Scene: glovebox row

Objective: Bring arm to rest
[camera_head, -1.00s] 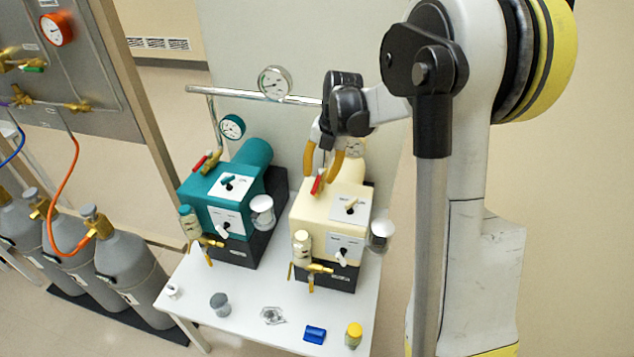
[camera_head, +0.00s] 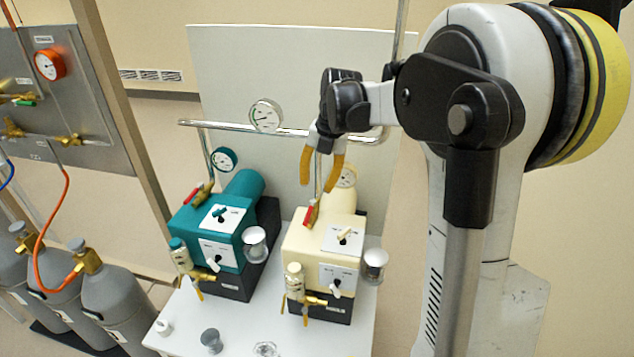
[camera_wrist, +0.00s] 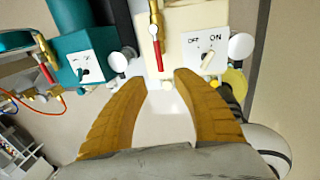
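My gripper (camera_head: 320,172) is open, with two yellow-brown fingers spread apart and nothing between them. In the head view it hangs in front of the chrome rail, above the back of the cream pump (camera_head: 318,243). In the wrist view the fingers (camera_wrist: 160,85) frame a gap, and the red-handled valve (camera_wrist: 157,55) of the cream pump lies just past the fingertips. The gripper appears clear of the valve. The cream pump's switch panel (camera_wrist: 204,50) shows "OFF" and "ON" in the wrist view.
A teal pump (camera_head: 203,228) stands left of the cream one on a white table (camera_head: 185,335). A chrome rail (camera_head: 235,128) with a round gauge (camera_head: 266,115) runs behind both. Grey gas cylinders (camera_head: 115,290) stand at the left. The beige wall (camera_head: 290,12) lies behind.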

